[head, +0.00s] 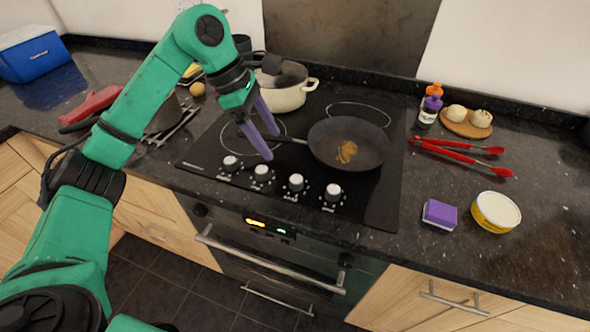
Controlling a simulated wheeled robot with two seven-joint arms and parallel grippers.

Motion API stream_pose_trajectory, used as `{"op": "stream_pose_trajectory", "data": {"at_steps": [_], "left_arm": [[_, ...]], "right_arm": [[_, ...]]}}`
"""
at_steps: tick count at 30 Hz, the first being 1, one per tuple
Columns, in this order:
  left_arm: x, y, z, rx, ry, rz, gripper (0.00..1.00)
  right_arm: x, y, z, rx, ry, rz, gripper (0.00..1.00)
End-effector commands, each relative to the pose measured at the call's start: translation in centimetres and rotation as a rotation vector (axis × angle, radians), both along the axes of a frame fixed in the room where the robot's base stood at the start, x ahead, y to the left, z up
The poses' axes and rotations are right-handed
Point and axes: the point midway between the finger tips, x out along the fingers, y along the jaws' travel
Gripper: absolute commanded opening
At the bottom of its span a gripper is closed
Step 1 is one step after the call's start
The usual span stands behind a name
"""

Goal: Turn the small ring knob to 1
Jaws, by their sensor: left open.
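Several white-topped control knobs stand in a row along the front of the black hob (385,205). They are the far-left knob (230,163), a knob to its right (262,171), another further right (296,181) and the far-right knob (333,192). Their markings are too small to read, so I cannot tell which is the small ring knob or where it points. My left gripper (271,145) is open and empty, its purple fingers pointing down over the hob, just behind the second knob from the left in the picture. My right gripper is not in view.
A dark frying pan (348,145) with food sits right of my gripper, its handle reaching left behind the fingers. A cream pot (285,91) stands behind.

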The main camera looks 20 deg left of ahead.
Motion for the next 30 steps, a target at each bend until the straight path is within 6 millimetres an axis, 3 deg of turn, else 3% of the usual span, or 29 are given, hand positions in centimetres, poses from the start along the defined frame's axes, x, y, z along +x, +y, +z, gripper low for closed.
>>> {"op": "stream_pose_trajectory", "data": {"at_steps": [13, 18, 25, 30], "left_arm": [[0.9, -4.3, -10.0, -0.004, 0.004, -0.002, 0.73], [1.1, -5.0, -11.7, -0.005, 0.001, -0.002, 0.73], [1.1, -5.0, -11.9, -0.005, 0.0, -0.002, 0.73], [1.1, -5.0, -11.9, -0.005, 0.0, -0.002, 0.08]], "right_arm": [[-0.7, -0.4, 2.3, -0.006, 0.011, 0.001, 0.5], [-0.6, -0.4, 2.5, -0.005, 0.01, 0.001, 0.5], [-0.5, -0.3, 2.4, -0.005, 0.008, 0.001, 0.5], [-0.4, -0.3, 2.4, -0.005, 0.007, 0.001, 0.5]]}}
